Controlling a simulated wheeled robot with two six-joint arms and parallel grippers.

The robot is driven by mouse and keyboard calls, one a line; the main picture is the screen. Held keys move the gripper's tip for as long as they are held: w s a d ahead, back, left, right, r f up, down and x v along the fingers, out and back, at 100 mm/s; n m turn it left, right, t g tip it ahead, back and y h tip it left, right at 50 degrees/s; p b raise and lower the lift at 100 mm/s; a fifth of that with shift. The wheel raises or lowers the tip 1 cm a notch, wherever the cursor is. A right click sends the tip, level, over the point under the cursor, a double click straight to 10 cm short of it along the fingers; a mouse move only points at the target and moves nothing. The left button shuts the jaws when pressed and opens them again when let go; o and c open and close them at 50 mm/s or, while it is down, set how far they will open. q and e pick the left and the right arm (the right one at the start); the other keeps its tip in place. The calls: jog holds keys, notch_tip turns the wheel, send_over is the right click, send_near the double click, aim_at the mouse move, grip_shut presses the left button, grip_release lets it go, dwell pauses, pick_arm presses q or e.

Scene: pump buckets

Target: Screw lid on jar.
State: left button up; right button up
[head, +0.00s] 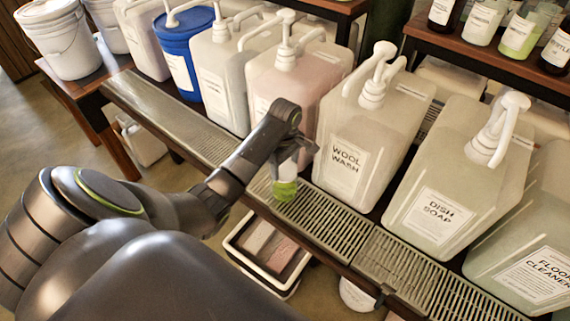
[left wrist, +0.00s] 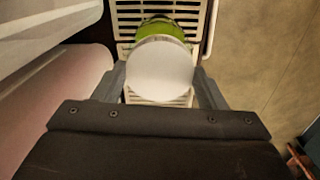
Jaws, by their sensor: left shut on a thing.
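My left gripper (head: 292,148) is over the drip grate, pointing down, with its fingers shut on a round white lid (left wrist: 160,70). The lid sits between the two fingers in the left wrist view. A small clear jar with green contents (head: 285,188) stands on the grate right below the gripper; its green side (left wrist: 162,28) shows past the lid in the left wrist view. The lid hides the jar's mouth there, so I cannot tell whether lid and jar touch. My right gripper is not in view.
Large pump jugs stand in a row behind the grate (head: 333,231), including the wool wash jug (head: 395,125) and dish soap jug (head: 465,155). A blue bucket (head: 182,45) is farther left. Small bottles line a shelf at top right. A bin (head: 238,240) sits below the grate.

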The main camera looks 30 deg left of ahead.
pick_arm(q)
jog(key=shift+r+m+p, duration=0.15)
jog(key=shift+m+p, duration=0.75)
jog(key=shift+m, duration=0.4)
jog(key=m+p, duration=0.2)
jog(key=m, duration=0.2)
jog(key=shift+m, duration=0.3)
jog(key=m+p, duration=0.2)
jog(key=m, duration=0.3)
jog(key=shift+p, duration=0.3)
jog(key=m, duration=0.2)
jog(key=shift+m+p, duration=0.3)
jog(key=shift+f, duration=0.2)
jog(key=o, duration=1)
jog(key=shift+c, duration=0.2)
